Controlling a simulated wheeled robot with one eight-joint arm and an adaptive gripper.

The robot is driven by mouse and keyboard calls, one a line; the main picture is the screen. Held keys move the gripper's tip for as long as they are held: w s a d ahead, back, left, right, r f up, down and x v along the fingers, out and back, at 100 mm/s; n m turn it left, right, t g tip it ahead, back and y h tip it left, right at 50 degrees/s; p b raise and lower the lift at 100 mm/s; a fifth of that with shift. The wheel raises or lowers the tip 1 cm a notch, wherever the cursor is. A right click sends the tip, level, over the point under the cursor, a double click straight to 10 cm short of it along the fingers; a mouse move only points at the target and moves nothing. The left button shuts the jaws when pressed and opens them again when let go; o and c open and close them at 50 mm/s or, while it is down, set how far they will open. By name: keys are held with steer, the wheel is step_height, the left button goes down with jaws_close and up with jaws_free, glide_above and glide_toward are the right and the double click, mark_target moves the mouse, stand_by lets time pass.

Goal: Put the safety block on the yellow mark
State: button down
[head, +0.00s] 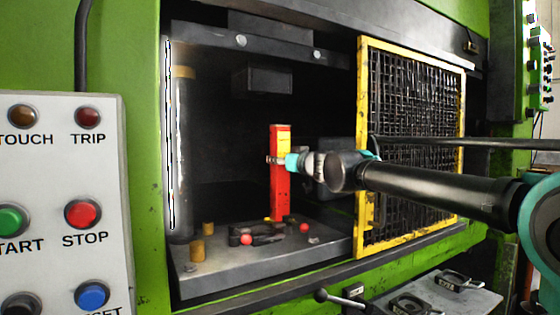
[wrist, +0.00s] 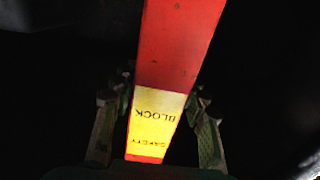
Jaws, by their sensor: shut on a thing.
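The safety block (head: 281,190) is a tall red post with a yellow label near its top. It stands upright inside the press opening, over the grey bed (head: 325,244). My gripper (head: 279,160) is shut on its upper part, reaching in from the right. In the wrist view, the block (wrist: 180,45) runs between the two fingers of my gripper (wrist: 160,118), and its label reads SAFETY BLOCK. A small yellow patch (head: 268,219), perhaps part of the yellow mark, shows beside the block's foot. I cannot tell whether the foot touches the bed.
A dark clamp-like part (head: 257,234) with red knobs lies by the block's foot. Brass posts (head: 197,250) stand at the bed's left. A yellow-framed mesh guard (head: 420,140) is right of the opening, close to my arm. A dark upper die (head: 263,80) hangs above.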

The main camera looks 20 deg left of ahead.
steer(key=shift+f, duration=0.1)
steer(key=c, duration=0.8)
jaws_free()
steer(key=shift+c, duration=0.2)
steer(key=v, duration=1.2)
steer(key=shift+s, duration=0.1)
